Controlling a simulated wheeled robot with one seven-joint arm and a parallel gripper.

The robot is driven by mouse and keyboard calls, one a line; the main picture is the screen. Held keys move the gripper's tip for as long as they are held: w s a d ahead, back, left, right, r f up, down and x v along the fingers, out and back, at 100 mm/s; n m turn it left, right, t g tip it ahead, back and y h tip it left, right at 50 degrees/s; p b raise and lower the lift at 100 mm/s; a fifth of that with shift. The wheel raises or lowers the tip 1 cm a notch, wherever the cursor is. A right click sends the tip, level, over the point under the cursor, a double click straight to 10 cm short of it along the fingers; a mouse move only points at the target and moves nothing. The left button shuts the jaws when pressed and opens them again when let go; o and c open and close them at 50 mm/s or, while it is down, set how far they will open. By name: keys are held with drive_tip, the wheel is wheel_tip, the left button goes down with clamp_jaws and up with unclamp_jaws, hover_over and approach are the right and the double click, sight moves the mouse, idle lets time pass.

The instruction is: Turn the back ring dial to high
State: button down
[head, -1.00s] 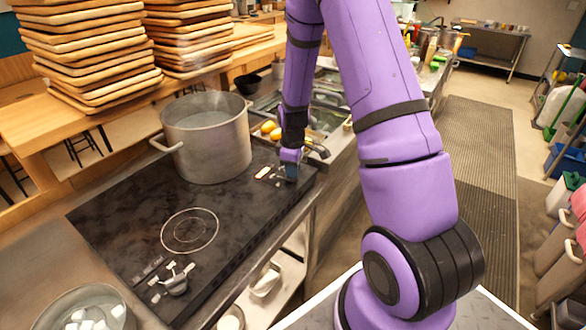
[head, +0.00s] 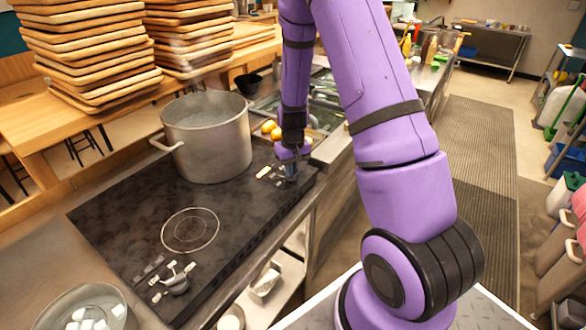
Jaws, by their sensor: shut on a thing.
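My gripper (head: 291,174) points down at the right end of the black cooktop (head: 130,205). It is shut on the back ring dial, which is mostly hidden behind the fingers. Small pale markings (head: 264,172) show on the cooktop just left of my gripper. A large steel pot (head: 212,150) stands on the back ring, left of my gripper and apart from it. The dial's exact setting is too small and covered to tell.
The front ring (head: 190,230) is bare, with its dial (head: 177,284) near the front edge. Stacked wooden trays (head: 85,50) stand behind. Yellow items (head: 270,128) lie beyond my gripper.

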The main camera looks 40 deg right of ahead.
drive_tip(key=m, duration=0.6)
drive_tip(key=shift+a+m, duration=0.1)
drive_tip(key=shift+m, duration=0.3)
idle(0.4)
drive_tip(key=c, duration=1.1)
unclamp_jaws()
drive_tip(key=shift+w, duration=0.1)
wheel_tip(320, 180, up, 11)
drive_tip(key=shift+f, duration=0.1)
